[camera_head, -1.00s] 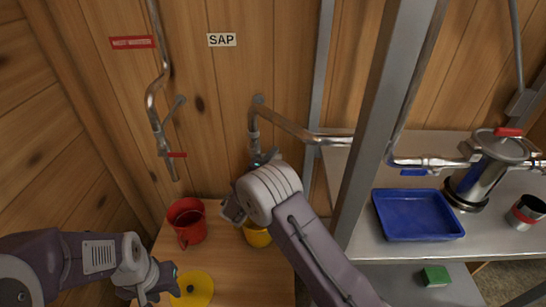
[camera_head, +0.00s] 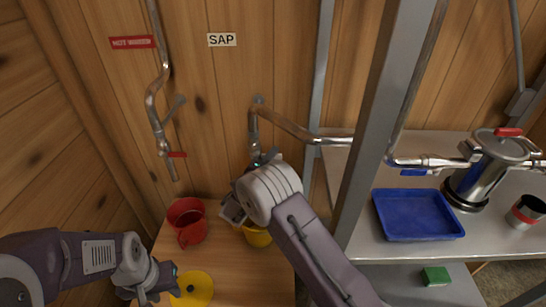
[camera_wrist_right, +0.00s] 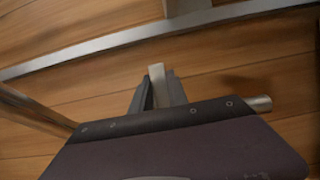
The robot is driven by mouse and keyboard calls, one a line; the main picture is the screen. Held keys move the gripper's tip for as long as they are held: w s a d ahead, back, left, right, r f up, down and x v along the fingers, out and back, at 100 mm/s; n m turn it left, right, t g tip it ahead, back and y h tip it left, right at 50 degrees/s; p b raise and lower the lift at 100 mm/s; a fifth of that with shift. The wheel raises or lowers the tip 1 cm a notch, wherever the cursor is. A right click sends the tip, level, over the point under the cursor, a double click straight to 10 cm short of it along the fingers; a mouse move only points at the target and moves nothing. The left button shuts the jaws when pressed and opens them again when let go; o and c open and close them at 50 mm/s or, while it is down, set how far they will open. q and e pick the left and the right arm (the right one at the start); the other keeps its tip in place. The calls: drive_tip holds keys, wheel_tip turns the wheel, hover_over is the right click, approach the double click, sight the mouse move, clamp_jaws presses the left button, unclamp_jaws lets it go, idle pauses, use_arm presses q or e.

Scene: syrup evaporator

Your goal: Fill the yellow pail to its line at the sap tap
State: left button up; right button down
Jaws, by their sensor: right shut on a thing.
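The yellow pail (camera_head: 257,236) stands on the wooden bench below the sap tap (camera_head: 254,140), under the SAP sign. My right wrist hides much of the pail, including its inside and its line. My right gripper (camera_head: 265,158) is at the tap's lower end. In the right wrist view its fingers (camera_wrist_right: 158,92) are shut on a pale, narrow piece, apparently the tap's lever (camera_wrist_right: 157,71). The tap's outlet and any flow are hidden. My left gripper (camera_head: 162,284) is low at the left, beside a yellow disc (camera_head: 193,289) on the bench; its finger gap is unclear.
A red container (camera_head: 191,232) is on the bench left of the pail, below a second tap with a red handle (camera_head: 177,155). A metal post (camera_head: 375,130) stands right of my right arm. Beyond it, a shelf holds a blue tray (camera_head: 418,214) and a metal canister (camera_head: 480,178).

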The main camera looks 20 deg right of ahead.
idle(0.7)
drive_tip(key=shift+r+n+t+b, duration=0.3)
drive_tip(key=shift+n+b, duration=0.45)
drive_tip(key=shift+n, duration=0.25)
drive_tip(key=n, duration=0.1)
drive_tip(key=r+n+t+b, duration=0.1)
drive_tip(key=shift+a+r+n, duration=0.2)
drive_tip(key=shift+a+n, duration=0.05)
drive_tip(key=shift+n, duration=0.15)
drive_tip(key=n, duration=0.1)
drive_tip(key=r+n+t+b, duration=0.1)
drive_tip(key=shift+w+a+r+n, duration=0.15)
drive_tip(key=shift+a+r+n, duration=0.05)
drive_tip(key=shift+a+n, duration=0.2)
drive_tip(key=shift+w+a+r+n+t+y, duration=0.1)
drive_tip(key=shift+a+r+n+t, duration=0.2)
drive_tip(key=shift+n, duration=0.45)
drive_tip(key=shift+w+a+r+n+t+y, duration=0.1)
drive_tip(key=shift+r+n+t, duration=0.1)
drive_tip(key=shift+n+t, duration=0.45)
drive_tip(key=shift+a+r+n+t+y, duration=0.15)
drive_tip(key=shift+a+r+n, duration=0.1)
drive_tip(key=shift+n, duration=0.65)
drive_tip(key=c, duration=1.3)
unclamp_jaws()
drive_tip(key=shift+r, duration=0.1)
